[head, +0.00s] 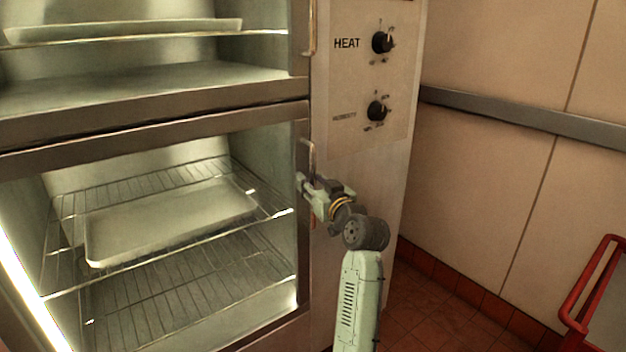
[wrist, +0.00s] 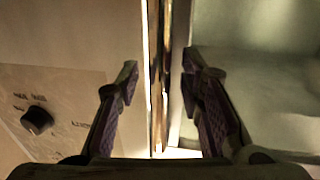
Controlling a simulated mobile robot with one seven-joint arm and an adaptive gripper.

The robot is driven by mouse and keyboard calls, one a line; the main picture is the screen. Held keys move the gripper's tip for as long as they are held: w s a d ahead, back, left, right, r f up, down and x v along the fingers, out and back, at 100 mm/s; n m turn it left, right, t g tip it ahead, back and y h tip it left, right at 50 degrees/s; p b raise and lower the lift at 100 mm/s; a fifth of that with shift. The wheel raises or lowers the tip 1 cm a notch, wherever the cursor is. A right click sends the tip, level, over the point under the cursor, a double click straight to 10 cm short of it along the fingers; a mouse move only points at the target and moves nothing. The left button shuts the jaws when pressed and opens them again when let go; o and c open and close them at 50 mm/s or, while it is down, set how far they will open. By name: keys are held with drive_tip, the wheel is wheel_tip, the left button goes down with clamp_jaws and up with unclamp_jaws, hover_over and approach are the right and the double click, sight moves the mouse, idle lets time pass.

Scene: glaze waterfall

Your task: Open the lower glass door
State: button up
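The lower glass door (head: 150,137) is the bottom door of a metal cabinet, with a steel frame; it looks shut. Its upright metal handle (head: 308,152) is at the door's right edge, and its lower part is hidden by my gripper. My gripper (head: 303,186) is at the lower part of this handle, reaching in from the right. In the wrist view my gripper (wrist: 160,80) has its two fingers spread apart. A narrow upright metal strip (wrist: 163,95), seemingly the handle, runs between them. I see no clear contact with either finger.
Wire racks and a tray (head: 170,222) show behind the lower door. A control panel with HEAT and humidity knobs (head: 377,110) is right of the handle. A tiled wall with a metal rail (head: 520,115) stands further right. A red-framed cart (head: 590,285) is at the lower right.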

drive_tip(key=shift+c, duration=0.6)
clamp_jaws()
idle(0.4)
